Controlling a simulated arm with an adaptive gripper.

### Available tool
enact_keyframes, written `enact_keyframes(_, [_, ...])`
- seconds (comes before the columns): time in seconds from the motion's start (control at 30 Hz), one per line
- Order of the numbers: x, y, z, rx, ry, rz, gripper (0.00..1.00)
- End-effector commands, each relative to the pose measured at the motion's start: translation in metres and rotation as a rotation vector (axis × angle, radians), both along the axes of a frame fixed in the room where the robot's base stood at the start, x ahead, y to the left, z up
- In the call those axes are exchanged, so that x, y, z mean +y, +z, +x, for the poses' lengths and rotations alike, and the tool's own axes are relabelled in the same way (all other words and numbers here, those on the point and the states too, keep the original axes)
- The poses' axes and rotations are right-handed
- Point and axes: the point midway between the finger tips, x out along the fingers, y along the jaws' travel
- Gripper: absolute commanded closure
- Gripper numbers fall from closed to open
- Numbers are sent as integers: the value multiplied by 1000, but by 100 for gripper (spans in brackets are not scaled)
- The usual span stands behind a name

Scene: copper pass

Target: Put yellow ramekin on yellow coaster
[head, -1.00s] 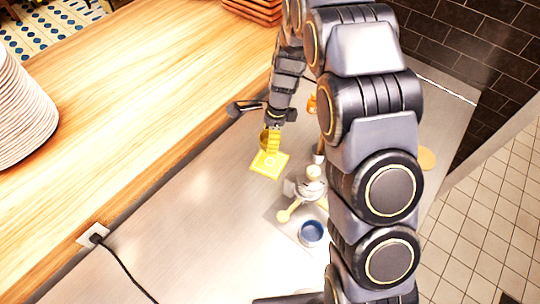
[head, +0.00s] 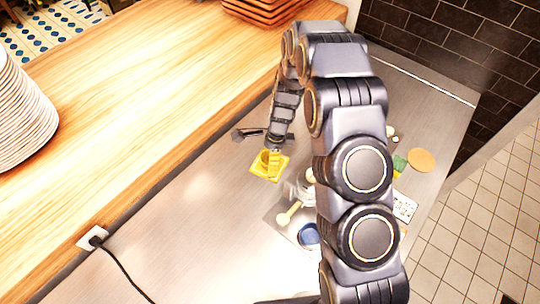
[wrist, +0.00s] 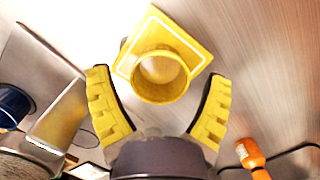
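The yellow ramekin (wrist: 158,93) stands upright, mouth up, over the square yellow coaster (wrist: 199,51) in the wrist view. It appears to rest on it, off toward one side, but its base is hidden. In the head view the coaster (head: 257,170) lies flat on the steel counter, and the ramekin blends with my yellow finger pads. My gripper (wrist: 160,76) is open, one finger on each side of the ramekin, with a visible gap on both sides. It also shows in the head view (head: 271,157), low over the coaster.
A blue cup (head: 308,234) and a pale-handled utensil (head: 289,213) are near my arm. An orange bottle-like item (wrist: 250,153) lies lower right in the wrist view. A green item (head: 400,163) and a round tan disc (head: 422,160) are farther right.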

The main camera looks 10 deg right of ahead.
Motion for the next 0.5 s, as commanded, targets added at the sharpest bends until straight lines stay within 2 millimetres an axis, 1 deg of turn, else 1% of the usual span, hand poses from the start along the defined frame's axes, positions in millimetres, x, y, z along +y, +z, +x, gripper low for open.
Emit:
enact_keyframes(0.33, [0, 1, 0, 0, 0, 0, 16])
enact_keyframes(0.43, [-1, 9, 0, 0, 0, 0, 16])
enact_keyframes(0.5, [-3, 18, 1, 0, -1, 1, 16])
